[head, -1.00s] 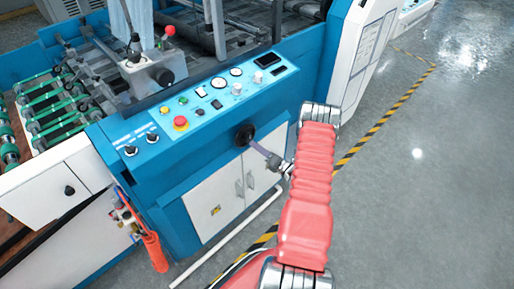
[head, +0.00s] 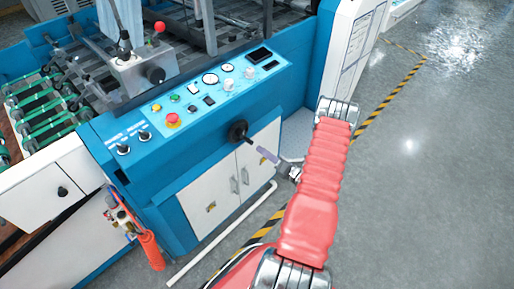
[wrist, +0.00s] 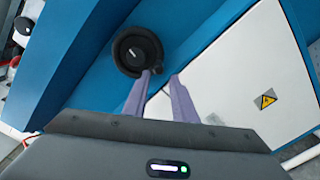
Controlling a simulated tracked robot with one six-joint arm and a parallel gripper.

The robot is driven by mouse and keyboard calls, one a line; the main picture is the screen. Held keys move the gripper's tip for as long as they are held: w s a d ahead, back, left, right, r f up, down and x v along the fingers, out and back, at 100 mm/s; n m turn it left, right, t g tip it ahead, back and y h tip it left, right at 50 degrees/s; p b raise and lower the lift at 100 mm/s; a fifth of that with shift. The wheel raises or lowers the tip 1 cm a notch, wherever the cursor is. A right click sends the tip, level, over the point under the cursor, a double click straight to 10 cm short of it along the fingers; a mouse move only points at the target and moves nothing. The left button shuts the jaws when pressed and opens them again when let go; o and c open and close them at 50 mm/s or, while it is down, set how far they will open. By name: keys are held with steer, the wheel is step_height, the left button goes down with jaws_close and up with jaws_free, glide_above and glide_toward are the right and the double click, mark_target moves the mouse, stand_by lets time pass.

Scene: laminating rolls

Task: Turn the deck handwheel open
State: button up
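A black round handwheel (head: 238,131) sits on the blue front of the machine, above white cabinet doors. In the wrist view the handwheel (wrist: 138,50) is at the upper middle, left of centre. My gripper (wrist: 163,75) has two purple fingers, apart with nothing between them. The left fingertip overlaps the wheel's lower edge in that view; the right one is to the right of the wheel.
The control panel (head: 215,88) with buttons and gauges is above the wheel. A lever with a red ball (head: 159,27) stands on the deck. Grey floor (head: 420,200) on the right is open.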

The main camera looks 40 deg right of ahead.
steer(key=s, duration=0.5)
steer(key=shift+s, duration=0.35)
stand_by(0.3)
